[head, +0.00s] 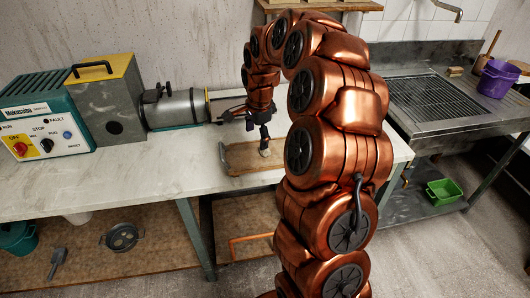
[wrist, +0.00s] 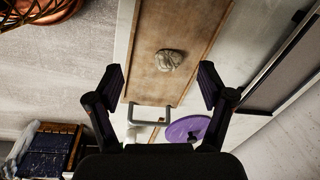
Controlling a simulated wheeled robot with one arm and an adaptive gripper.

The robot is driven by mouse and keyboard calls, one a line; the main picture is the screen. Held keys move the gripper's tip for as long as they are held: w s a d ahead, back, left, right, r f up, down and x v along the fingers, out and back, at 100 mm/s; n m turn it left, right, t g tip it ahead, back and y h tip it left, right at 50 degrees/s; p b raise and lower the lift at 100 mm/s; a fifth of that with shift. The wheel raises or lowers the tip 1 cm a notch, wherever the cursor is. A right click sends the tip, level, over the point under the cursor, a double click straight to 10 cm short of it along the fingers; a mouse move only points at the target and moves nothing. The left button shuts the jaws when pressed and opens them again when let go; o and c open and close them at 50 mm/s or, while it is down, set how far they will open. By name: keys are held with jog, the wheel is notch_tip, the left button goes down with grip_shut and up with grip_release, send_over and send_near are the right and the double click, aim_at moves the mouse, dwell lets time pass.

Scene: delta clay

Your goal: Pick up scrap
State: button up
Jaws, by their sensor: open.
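The scrap (wrist: 169,60) is a small greyish-beige lump of clay. In the wrist view it lies on a brown wooden board (wrist: 150,88) with a metal handle at its near end. In the head view the scrap (head: 265,152) sits on the board (head: 240,161) near the front edge of the white worktop, partly hidden by my arm. My gripper (wrist: 165,80) is open, its two dark fingers apart on either side of the board in the wrist view. In the head view my gripper (head: 264,146) points down just above the scrap. I cannot tell the exact gap.
A metal cylinder machine (head: 175,108) stands behind and left of the board. A control box (head: 45,115) is at the far left of the worktop (head: 130,175). A sink (head: 440,95) with a purple bucket (head: 495,80) is at right. The worktop's front left is clear.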

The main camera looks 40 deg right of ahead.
jog(key=shift+m, duration=0.7)
jog(key=d+f, duration=0.1)
jog(key=f, duration=0.1)
jog(key=w+d+f, duration=0.1)
jog(key=shift+w+d+f+p, duration=0.2)
jog(key=shift+d+f+p, duration=0.1)
jog(key=shift+f+p, duration=0.05)
jog(key=shift+w+d+f+p, duration=0.15)
jog(key=shift+d+f+p, duration=0.15)
jog(key=shift+f, duration=0.55)
jog(key=shift+w+d+f+p, duration=0.15)
jog(key=shift+f+p, duration=0.3)
jog(key=shift+f, duration=0.45)
jog(key=shift+w+d+f+p, duration=0.1)
jog(key=shift+d+f+p, duration=0.2)
jog(key=shift+f, duration=0.55)
jog(key=shift+c, duration=0.2)
jog(key=c, duration=1.2)
jog(key=shift+r, duration=0.1)
jog(key=shift+c, duration=0.2)
